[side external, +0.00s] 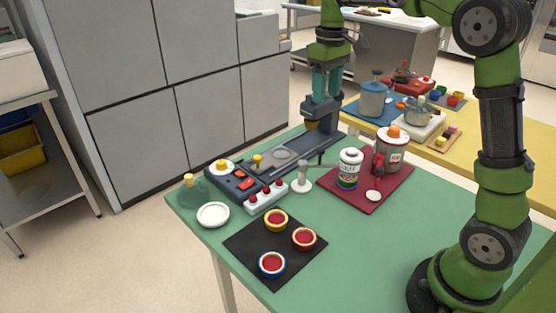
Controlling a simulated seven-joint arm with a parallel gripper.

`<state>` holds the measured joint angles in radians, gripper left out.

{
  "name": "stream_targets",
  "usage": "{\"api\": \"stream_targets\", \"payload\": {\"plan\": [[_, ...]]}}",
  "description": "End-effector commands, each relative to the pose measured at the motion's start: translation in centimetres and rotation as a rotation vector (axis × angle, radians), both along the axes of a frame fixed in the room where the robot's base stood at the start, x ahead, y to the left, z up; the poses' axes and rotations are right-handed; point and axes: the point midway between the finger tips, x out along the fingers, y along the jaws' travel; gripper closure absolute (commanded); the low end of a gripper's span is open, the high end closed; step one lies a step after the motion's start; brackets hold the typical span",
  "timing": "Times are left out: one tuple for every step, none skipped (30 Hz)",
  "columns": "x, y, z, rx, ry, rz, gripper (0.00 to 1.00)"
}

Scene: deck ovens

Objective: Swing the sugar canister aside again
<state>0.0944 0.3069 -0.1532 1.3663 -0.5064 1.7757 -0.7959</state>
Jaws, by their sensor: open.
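My gripper (321,99) points down at the far end of the dark machine, behind and left of the white canister, apart from both canisters. Its fingertips are partly lost against the dark upright part there.
The dark machine (283,153) with buttons lies along the table's back left edge. A white plate (213,214) and a black mat (248,243) with several small bowls lie in front. A yellow counter (473,164) with pots stands behind. The green table (400,240) is clear at front right.

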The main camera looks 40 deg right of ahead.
Motion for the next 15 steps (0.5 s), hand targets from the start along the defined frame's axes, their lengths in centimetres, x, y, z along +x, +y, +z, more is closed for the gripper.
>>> {"api": "stream_targets", "payload": {"plan": [[-0.1,0.0,-0.9,0.001,0.004,0.000,0.50],[-0.1,0.1,-1.5,0.003,0.005,-0.001,0.50],[-0.1,0.1,-2.3,0.001,0.005,0.000,0.50],[-0.1,0.1,-3.0,0.002,0.006,-0.001,0.50],[-0.1,0.1,-3.7,0.002,0.006,-0.001,0.50],[-0.1,0.1,-4.6,0.003,0.005,-0.001,0.50],[-0.1,0.1,-5.2,0.003,0.005,-0.001,0.50],[-0.1,0.1,-5.9,0.001,0.005,0.000,0.50],[-0.1,0.1,-6.8,0.003,0.004,-0.001,0.50],[-0.1,0.1,-7.4,0.002,0.004,-0.002,0.50],[-0.1,0.1,-8.1,0.002,0.004,-0.001,0.50],[-0.1,0.1,-9.0,0.002,0.005,-0.001,0.50],[-0.1,0.1,-9.6,0.002,0.004,-0.002,0.50],[-0.1,0.1,-10.2,0.002,0.004,-0.003,0.50],[-0.1,0.1,-11.0,0.002,0.004,-0.002,0.50]]}}
